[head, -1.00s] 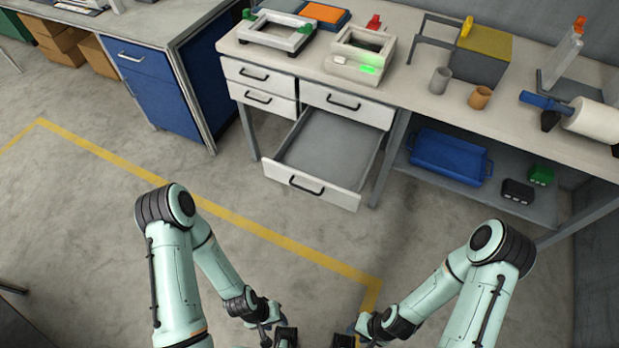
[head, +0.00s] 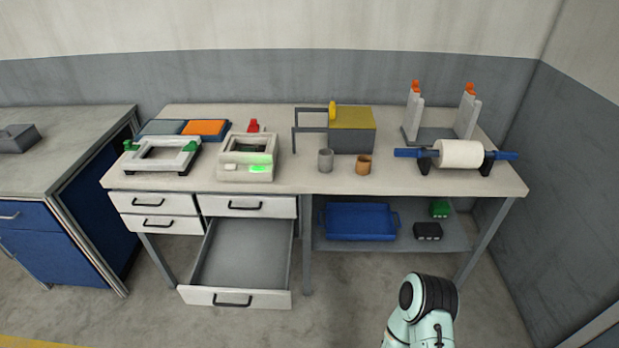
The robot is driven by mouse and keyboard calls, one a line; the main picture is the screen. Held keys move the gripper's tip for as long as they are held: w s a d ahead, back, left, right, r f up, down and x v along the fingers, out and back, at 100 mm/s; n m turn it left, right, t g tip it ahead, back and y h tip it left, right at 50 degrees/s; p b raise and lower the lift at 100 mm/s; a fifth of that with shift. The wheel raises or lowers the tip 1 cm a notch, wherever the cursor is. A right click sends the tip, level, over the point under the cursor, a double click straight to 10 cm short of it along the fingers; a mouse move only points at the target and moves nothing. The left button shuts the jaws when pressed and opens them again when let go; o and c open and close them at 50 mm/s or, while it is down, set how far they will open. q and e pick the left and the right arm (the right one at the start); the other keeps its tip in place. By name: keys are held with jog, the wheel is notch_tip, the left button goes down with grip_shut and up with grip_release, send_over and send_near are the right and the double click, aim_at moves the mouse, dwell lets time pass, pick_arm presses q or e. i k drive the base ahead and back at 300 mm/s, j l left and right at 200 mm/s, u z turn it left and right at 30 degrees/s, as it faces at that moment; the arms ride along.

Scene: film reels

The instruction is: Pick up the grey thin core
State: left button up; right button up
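A small grey core (head: 325,160) stands upright on the workbench, in the middle of its top. A brown core (head: 364,164) stands upright just to its right, apart from it. Part of my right arm shows at the bottom of the head view, in front of the bench. Neither of my grippers is in this view.
The workbench (head: 290,188) has an open, empty drawer (head: 240,255) jutting out at its lower left. A grey and yellow box (head: 352,131) is behind the cores. A white roll on a blue shaft (head: 460,154) lies to the right. A printer-like device (head: 247,160) is to the left.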

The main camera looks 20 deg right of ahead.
aim_at(326, 161)
jog(key=i+l+u, duration=0.2)
jog(key=l, duration=0.35)
jog(key=l+u, duration=0.2)
jog(key=l, duration=0.4)
jog(key=i+l+u, duration=0.2)
jog(key=l, duration=0.4)
jog(key=k, duration=0.1)
